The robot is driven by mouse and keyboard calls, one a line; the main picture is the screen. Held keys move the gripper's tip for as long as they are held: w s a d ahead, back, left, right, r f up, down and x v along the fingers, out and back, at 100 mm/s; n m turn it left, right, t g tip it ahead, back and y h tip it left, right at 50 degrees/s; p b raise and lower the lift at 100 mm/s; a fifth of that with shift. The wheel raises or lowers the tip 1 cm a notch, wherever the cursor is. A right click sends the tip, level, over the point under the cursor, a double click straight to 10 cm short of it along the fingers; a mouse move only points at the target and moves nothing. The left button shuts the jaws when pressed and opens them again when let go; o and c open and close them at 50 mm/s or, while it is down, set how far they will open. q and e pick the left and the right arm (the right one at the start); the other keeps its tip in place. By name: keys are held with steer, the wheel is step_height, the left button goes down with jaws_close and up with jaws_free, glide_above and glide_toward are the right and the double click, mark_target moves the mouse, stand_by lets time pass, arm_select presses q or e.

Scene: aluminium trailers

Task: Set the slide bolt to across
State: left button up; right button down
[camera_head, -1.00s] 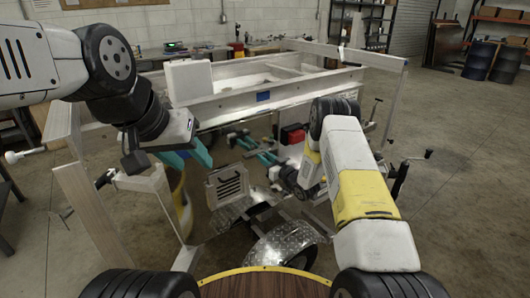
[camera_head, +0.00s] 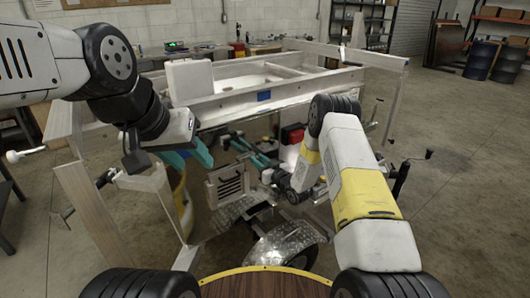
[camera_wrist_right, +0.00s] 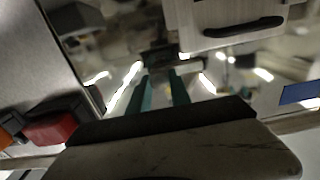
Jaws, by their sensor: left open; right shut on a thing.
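My right gripper (camera_head: 240,143) reaches in under the trailer's near rail in the head view. In the right wrist view its teal fingers (camera_wrist_right: 163,88) are close together and shut at a small dark fitting with a short pale bar, which looks like the slide bolt (camera_wrist_right: 158,58). The fingertips partly hide it, and blur keeps me from telling the bolt's position. In the head view the bolt is too small to make out. My left gripper (camera_head: 192,156) is open and empty, its teal fingers apart, in front of the trailer's left end.
The aluminium trailer (camera_head: 235,108) fills the middle, with a white box (camera_head: 188,82) on its left. A louvred panel (camera_head: 229,186) and tread-plate fender (camera_head: 285,243) stand below. A red lamp (camera_head: 291,135) is beside my right arm. Open floor lies right.

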steer(key=shift+s+a, duration=0.6)
steer(key=shift+a, duration=0.25)
steer(key=c, duration=1.2)
jaws_free()
steer(key=shift+a, duration=0.1)
steer(key=v, duration=0.8)
steer(key=shift+w, duration=0.1)
